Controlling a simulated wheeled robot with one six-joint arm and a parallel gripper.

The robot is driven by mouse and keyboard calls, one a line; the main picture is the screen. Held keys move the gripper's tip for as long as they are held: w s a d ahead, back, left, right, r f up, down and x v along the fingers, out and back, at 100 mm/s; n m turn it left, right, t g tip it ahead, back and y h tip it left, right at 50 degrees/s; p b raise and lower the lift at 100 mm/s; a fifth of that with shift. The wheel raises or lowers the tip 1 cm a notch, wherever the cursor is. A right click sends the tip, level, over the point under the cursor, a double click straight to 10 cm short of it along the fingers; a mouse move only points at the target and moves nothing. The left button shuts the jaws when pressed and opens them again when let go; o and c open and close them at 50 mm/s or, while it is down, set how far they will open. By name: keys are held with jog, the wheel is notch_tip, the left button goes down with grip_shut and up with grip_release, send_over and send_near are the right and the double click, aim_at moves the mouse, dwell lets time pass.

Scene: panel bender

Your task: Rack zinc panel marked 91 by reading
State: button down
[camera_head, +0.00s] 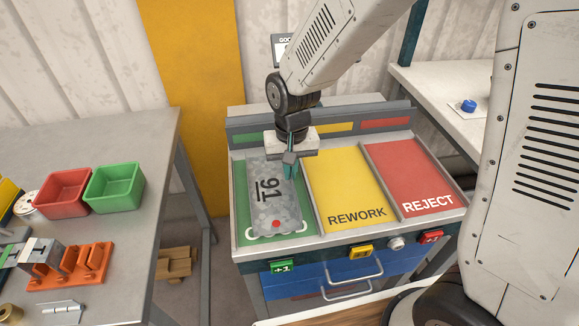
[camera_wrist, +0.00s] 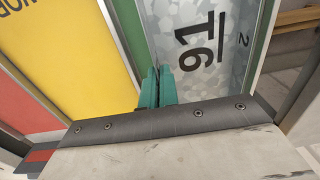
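The zinc panel (camera_head: 272,208) is mottled grey, marked 91 with a line beside the number and a red dot near its front end. It lies flat in or just over the green compartment (camera_head: 241,205) of the sorting rack, covering most of its lettering. In the wrist view the panel (camera_wrist: 190,70) also bears a small 2. My gripper (camera_head: 290,168) points down at the panel's right edge. In the wrist view its teal fingers (camera_wrist: 158,88) are nearly together at that edge, seemingly shut on it. Whether the panel rests on the rack floor is unclear.
The yellow REWORK compartment (camera_head: 345,188) and red REJECT compartment (camera_head: 405,172) are empty. Blue drawers (camera_head: 350,274) are below. The left bench (camera_head: 120,150) holds a red bin (camera_head: 63,192), a green bin (camera_head: 115,187) and orange fixtures (camera_head: 70,265). A blue button (camera_head: 468,105) is on the right bench.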

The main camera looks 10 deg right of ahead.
jog(key=shift+f, duration=0.55)
jog(key=c, duration=1.6)
grip_release()
notch_tip(320, 180, up, 8)
jog(key=shift+d+f, duration=0.1)
